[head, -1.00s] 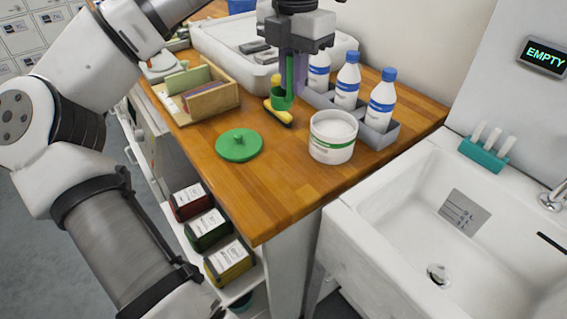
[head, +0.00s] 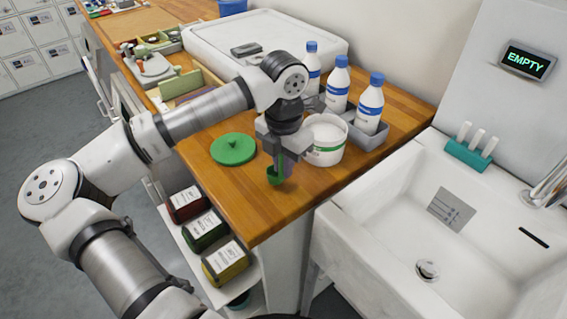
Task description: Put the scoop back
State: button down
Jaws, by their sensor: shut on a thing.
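The green scoop (head: 275,177) hangs below my gripper (head: 284,163), which is shut on it. Its small cup shows under the fingers, over the front part of the wooden counter; its handle is mostly hidden by the gripper. I cannot tell whether the cup touches the counter. The white tub (head: 327,155) with a green band stands open just right of my gripper, with white contents at its top. Its round green lid (head: 233,150) lies on the counter to the left of my gripper.
A grey rack (head: 371,137) with several blue-capped bottles (head: 368,106) stands behind the tub. A white sink (head: 343,222) is at the right. A large white tray (head: 205,38) lies at the back. The wooden counter (head: 262,218) is bare towards its front corner.

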jog(key=shift+f, duration=0.55)
jog(key=shift+f, duration=0.1)
jog(key=shift+f, duration=0.1)
jog(key=c, duration=1.4)
grip_release()
jog(key=shift+c, duration=0.2)
jog(key=shift+r, duration=0.3)
notch_tip(320, 180, up, 12)
jog(key=shift+f+b, duration=0.1)
jog(key=shift+b, duration=1)
jog(key=shift+d, duration=0.1)
